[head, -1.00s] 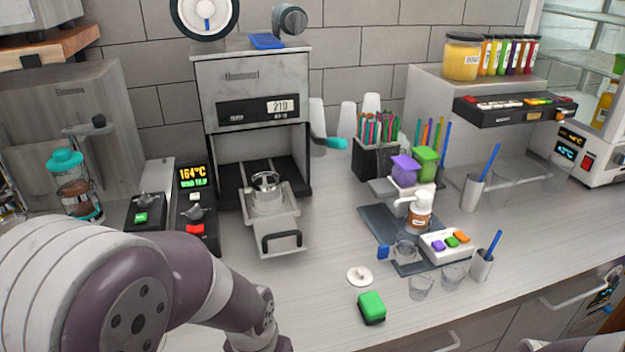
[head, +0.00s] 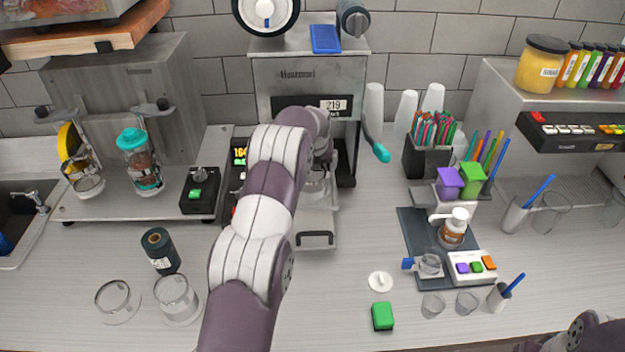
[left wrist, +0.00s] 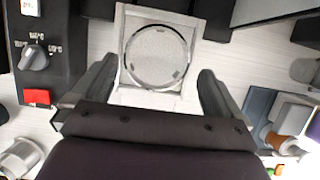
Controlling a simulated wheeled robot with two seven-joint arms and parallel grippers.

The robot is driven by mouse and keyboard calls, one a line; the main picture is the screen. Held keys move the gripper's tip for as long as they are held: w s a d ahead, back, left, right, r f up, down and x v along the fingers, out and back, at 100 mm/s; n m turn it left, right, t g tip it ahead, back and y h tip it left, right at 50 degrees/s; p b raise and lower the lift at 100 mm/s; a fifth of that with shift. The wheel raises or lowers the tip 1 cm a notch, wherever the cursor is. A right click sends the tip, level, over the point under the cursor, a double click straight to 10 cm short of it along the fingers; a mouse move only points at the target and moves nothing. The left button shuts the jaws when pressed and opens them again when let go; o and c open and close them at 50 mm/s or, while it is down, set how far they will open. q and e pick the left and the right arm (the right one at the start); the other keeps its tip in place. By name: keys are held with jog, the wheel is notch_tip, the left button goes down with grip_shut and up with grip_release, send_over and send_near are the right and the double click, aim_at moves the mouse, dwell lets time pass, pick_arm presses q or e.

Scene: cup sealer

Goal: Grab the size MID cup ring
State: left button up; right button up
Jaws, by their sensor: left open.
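A round metal cup ring (left wrist: 157,56) sits in the pull-out tray (left wrist: 132,88) of the sealing machine (head: 283,80). No size mark on it is readable. In the left wrist view my left gripper (left wrist: 153,82) is open, one dark finger on each side of the tray, with nothing between the tips but the ring and tray ahead. In the head view my left arm reaches up to the machine front and its hand partly covers the ring (head: 316,184). Of my right arm only a part shows at the bottom right; its gripper is out of frame.
Two clear round pieces (head: 118,300) (head: 178,298) and a dark cylinder (head: 160,250) stand at the left. The tray handle (head: 315,238) sticks out toward me. A green block (head: 382,316) and white lid (head: 380,282) lie right; the front middle counter is clear.

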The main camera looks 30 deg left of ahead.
aim_at(312, 179)
pick_arm(q)
jog(key=shift+w+a+f+p, duration=0.1)
jog(key=shift+a+f+p, duration=0.15)
jog(key=shift+f, duration=0.2)
jog(key=shift+w+a+f+p, duration=0.1)
jog(key=shift+a+f, duration=0.1)
jog(key=shift+f, duration=0.25)
jog(key=p+x, duration=0.2)
jog(key=shift+f+p, duration=0.2)
jog(key=shift+p, duration=0.1)
jog(key=x, duration=0.2)
jog(key=shift+w+f, duration=0.15)
jog(key=shift+f, duration=0.35)
jog(key=c, duration=0.8)
